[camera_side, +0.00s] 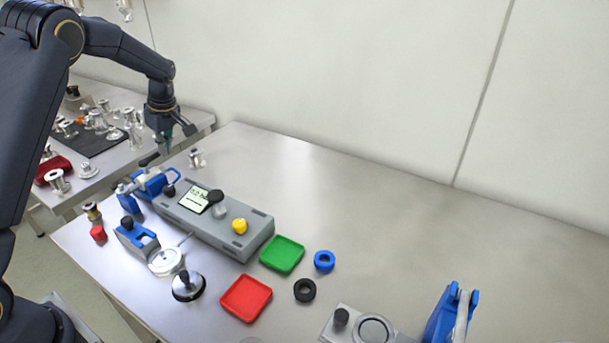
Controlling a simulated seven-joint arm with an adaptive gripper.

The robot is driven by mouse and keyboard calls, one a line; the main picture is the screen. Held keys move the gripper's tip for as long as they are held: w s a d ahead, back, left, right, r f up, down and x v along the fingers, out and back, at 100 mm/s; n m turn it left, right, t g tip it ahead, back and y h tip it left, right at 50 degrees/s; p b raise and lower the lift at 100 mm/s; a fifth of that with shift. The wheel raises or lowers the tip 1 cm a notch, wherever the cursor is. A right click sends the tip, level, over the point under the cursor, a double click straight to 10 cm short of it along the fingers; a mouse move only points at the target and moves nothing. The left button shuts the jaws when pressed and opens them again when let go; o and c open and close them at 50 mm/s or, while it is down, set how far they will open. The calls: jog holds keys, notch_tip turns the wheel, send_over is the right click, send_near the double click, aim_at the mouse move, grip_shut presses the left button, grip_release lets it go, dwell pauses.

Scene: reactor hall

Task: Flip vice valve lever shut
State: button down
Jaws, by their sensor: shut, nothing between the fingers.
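A blue vice (151,183) stands at the left end of a grey console, near the left edge of the table. A dark lever (149,160) shows at its top, slanting up to the right. My gripper (167,150) points down just above and to the right of the vice, its fingers shut and empty. The fingertips are close to the lever, but I cannot tell whether they touch it. The lever's exact position is too small to read.
The grey console (245,248) has a display and a yellow knob (239,226). A green tray (282,254), a red tray (246,298) and blue and black rings lie in front. A silver fitting (196,158) stands behind the console.

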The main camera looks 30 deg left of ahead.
jog(key=shift+a+n, duration=0.2)
jog(key=shift+n, duration=0.1)
jog(key=n, duration=0.1)
jog(key=a+n+g, duration=0.1)
jog(key=n, duration=0.1)
jog(key=a+n, duration=0.1)
jog(key=shift+w+a, duration=0.15)
jog(key=shift+w, duration=0.1)
jog(key=s+a+n+g+h, duration=0.2)
jog(key=a+n, duration=0.3)
jog(key=n, duration=0.6)
jog(key=shift+s+a+n+h, duration=0.2)
jog(key=shift+s+n+h, duration=0.2)
jog(key=shift+s+h, duration=0.35)
jog(key=shift+s, duration=0.2)
jog(key=v, duration=0.7)
jog(key=shift+w+r, duration=0.2)
jog(key=shift+r, duration=0.05)
